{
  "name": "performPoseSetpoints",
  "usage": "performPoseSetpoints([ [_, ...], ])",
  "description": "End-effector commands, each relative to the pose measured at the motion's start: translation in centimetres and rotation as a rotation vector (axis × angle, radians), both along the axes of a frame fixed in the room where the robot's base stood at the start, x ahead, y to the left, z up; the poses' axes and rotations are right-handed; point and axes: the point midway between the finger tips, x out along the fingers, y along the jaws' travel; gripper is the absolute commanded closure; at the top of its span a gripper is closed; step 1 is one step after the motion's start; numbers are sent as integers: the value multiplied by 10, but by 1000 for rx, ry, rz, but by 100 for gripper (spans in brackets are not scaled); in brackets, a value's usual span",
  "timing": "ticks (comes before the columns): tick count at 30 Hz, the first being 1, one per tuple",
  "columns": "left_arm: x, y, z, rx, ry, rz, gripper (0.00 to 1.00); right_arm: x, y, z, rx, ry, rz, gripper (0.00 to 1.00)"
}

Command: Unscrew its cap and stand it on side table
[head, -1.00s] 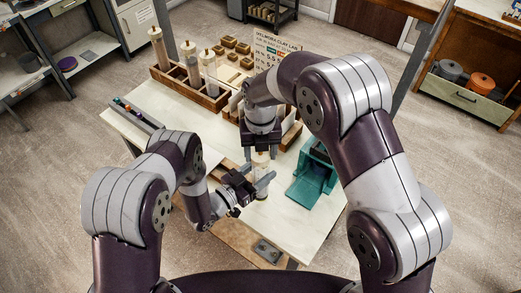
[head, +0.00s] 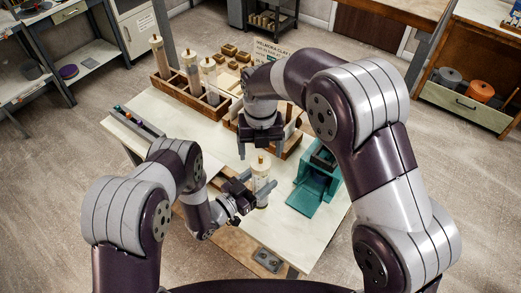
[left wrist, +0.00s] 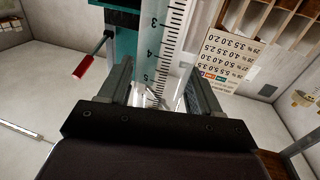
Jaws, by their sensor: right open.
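A clear tube (head: 261,185) with a pale cap (head: 261,161) and a small knob on top stands upright near the front of the white table. My left gripper (head: 256,190) is shut around the tube's body from the left. In the left wrist view, the tube (left wrist: 166,40) with its printed scale lies between the two fingers (left wrist: 162,90). My right gripper (head: 261,151) points down just above the cap, fingers spread and empty. The cap sits on the tube. I cannot tell which surface is the side table.
A wooden rack (head: 217,108) with several capped tubes stands at the back left of the table (head: 310,228). A teal device (head: 316,183) is close on the right. A small metal plate (head: 267,260) lies at the front. A printed sign (head: 270,50) stands behind.

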Motion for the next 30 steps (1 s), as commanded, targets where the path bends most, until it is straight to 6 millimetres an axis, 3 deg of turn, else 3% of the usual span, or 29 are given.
performPoseSetpoints([
  [2,0,0,0,0,0,0,14,0,0,0,0,0,0,17],
  [13,-5,7,-2,0,0,2,14,0,0,-5,0,0,0,17],
  [24,-62,72,-4,1,1,8,14,0,0,-34,0,0,0,17],
  [30,-81,91,-2,-1,1,4,14,0,0,-39,0,0,0,17],
])
